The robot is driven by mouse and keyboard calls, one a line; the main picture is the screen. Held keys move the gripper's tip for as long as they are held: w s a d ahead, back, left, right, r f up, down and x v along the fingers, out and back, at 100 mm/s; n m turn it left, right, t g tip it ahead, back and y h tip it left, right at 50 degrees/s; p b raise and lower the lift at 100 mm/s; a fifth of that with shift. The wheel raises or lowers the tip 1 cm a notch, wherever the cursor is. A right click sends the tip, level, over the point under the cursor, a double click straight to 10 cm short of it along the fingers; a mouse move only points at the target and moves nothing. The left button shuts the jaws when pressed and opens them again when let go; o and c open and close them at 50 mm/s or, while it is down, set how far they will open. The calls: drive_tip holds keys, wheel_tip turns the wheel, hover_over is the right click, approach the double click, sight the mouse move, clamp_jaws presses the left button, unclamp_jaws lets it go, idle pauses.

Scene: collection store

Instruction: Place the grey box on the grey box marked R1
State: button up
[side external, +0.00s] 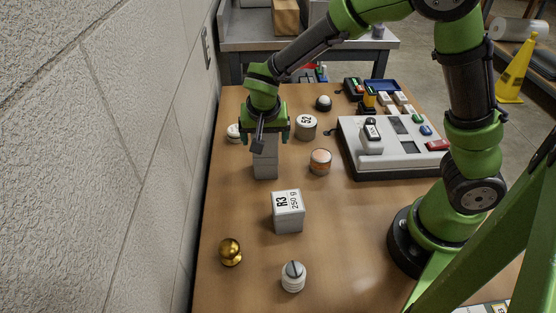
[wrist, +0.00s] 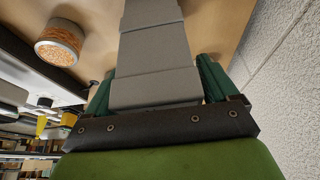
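My gripper (side external: 265,137) points down over a stack of plain grey boxes left of the table's middle. In the wrist view, the grey box (wrist: 155,88) sits between my two green fingers, which appear to touch its sides. In the side view, this box (side external: 265,147) is directly above a lower grey box (side external: 266,170), lined up with it and seemingly touching. The wrist view shows further grey faces (wrist: 152,50) below it. No R1 mark is readable on the stack. A separate light grey box marked R3 (side external: 288,213) stands in front.
An orange-banded round tin (side external: 320,162) and a cylinder marked 52 (side external: 306,127) stand right of the stack. A white console (side external: 398,160) lies farther right. A brass knob (side external: 230,252) and a white slotted weight (side external: 293,277) are in front. The wall (side external: 150,150) runs close on the left.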

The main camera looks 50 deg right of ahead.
drive_tip(key=shift+o, duration=0.5)
drive_tip(key=shift+r, duration=0.35)
drive_tip(key=v, duration=1.1)
drive_tip(key=s+d+r+n+t+y, duration=0.2)
drive_tip(key=s, duration=0.5)
drive_tip(key=s+d+r+n+t+y, duration=0.2)
drive_tip(key=s+d+r+n+y, duration=0.1)
drive_tip(key=s, duration=0.5)
drive_tip(key=shift+o, duration=0.4)
drive_tip(key=shift+r, duration=0.1)
